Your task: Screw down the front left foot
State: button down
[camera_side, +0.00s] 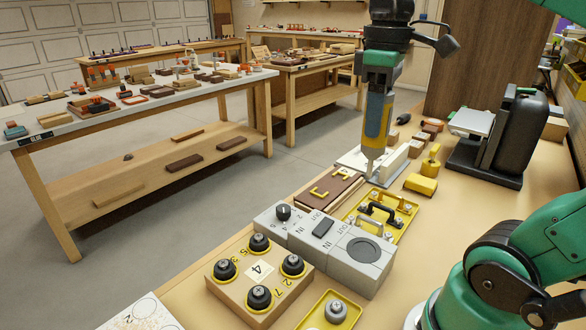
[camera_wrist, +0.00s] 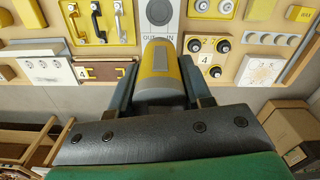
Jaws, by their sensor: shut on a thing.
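A wooden block (camera_side: 222,289) with several round black feet stands near the front of the bench. The feet have cross-slotted metal centres, and a label "4" sits between them. One black foot (camera_side: 225,268) is at the block's left corner. The block also shows right of centre in the wrist view (camera_wrist: 194,74). My gripper (camera_side: 378,118) is shut on a yellow and grey driver (camera_wrist: 158,72), held upright beyond the block. Its narrow tip points down near a white plate (camera_side: 352,160), apart from the feet. The wrist view hides the tip.
Grey boxes (camera_side: 323,241) with a knob, a switch and a round button stand between driver and block. A yellow tray with handles (camera_side: 404,226) and a brown board (camera_side: 313,203) lie nearby. A black machine (camera_side: 508,135) stands at right.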

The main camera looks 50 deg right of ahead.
jog(key=shift+w+a+f, duration=1.5)
jog(key=shift+w+f, duration=0.75)
jog(key=shift+w, duration=0.2)
jog(key=shift+w+a+f, duration=1.55)
jog(key=shift+w+f, duration=0.7)
jog(key=shift+w, duration=0.2)
jog(key=shift+w+a+f, duration=1.5)
jog(key=shift+w+f, duration=0.75)
jog(key=shift+w, duration=0.2)
jog(key=shift+f, duration=0.65)
jog(key=shift+r, duration=3)
